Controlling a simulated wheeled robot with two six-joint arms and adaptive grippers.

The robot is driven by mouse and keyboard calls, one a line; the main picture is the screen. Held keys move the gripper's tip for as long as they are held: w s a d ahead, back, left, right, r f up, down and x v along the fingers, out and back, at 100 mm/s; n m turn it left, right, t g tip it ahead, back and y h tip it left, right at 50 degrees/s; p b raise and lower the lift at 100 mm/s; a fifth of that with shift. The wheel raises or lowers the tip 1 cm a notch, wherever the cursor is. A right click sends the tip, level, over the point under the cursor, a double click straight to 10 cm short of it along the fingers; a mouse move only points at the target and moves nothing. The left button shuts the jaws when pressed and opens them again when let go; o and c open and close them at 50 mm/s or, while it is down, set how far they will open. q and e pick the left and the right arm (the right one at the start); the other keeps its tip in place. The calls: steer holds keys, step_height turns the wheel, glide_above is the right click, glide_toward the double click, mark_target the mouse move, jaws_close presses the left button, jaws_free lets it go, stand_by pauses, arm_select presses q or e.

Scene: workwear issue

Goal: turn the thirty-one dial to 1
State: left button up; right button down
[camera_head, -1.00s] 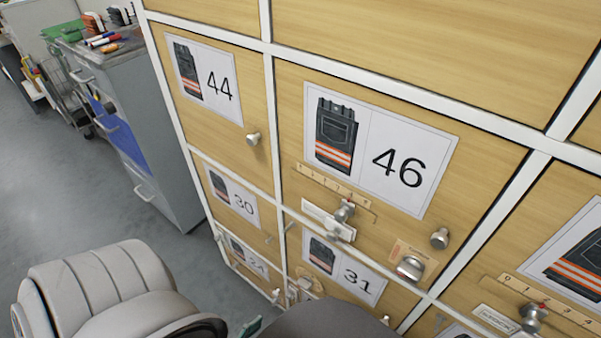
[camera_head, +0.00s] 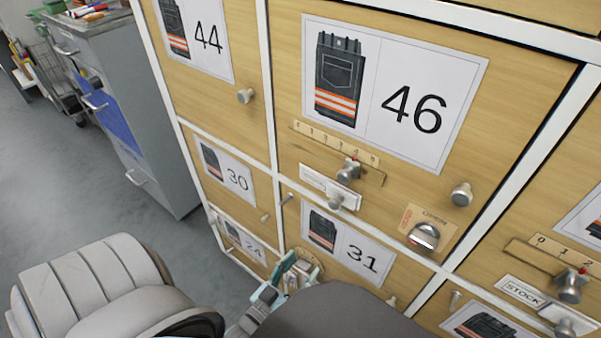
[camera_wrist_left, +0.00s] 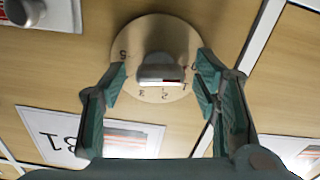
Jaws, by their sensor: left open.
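The thirty-one door (camera_head: 372,280) bears a label reading 31 with a dark garment picture. Its round dial plate (camera_head: 306,262) is partly hidden behind my left gripper (camera_head: 295,270). In the left wrist view the dial plate (camera_wrist_left: 155,28) is tan and marked with small numbers, and its grey knob (camera_wrist_left: 158,66) has a red mark at its near edge, toward the 1 and 2 side. My left gripper (camera_wrist_left: 162,72) is open, with one finger on each side of the knob and gaps to it. My right gripper is not in view.
Above is door 46 (camera_head: 470,120) with a slider knob (camera_head: 347,171), a latch (camera_head: 424,236) and a round knob (camera_head: 461,194). Doors 30 and 24 lie left. A grey drawer cabinet (camera_head: 150,150) stands beyond open floor (camera_head: 50,190).

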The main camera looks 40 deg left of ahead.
arm_select(q)
steer(key=shift+c, duration=0.2)
steer(key=shift+d, duration=0.1)
steer(key=c, duration=1.1)
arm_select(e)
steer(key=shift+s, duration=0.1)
arm_select(q)
steer(key=shift+m, duration=0.3)
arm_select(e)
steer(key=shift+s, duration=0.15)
arm_select(q)
steer(key=shift+m+p, duration=0.35)
steer(key=shift+m, duration=0.55)
steer(key=m, duration=0.4)
steer(key=shift+p, duration=0.35)
steer(key=shift+s+m, duration=0.1)
steer(key=shift+m, duration=0.6)
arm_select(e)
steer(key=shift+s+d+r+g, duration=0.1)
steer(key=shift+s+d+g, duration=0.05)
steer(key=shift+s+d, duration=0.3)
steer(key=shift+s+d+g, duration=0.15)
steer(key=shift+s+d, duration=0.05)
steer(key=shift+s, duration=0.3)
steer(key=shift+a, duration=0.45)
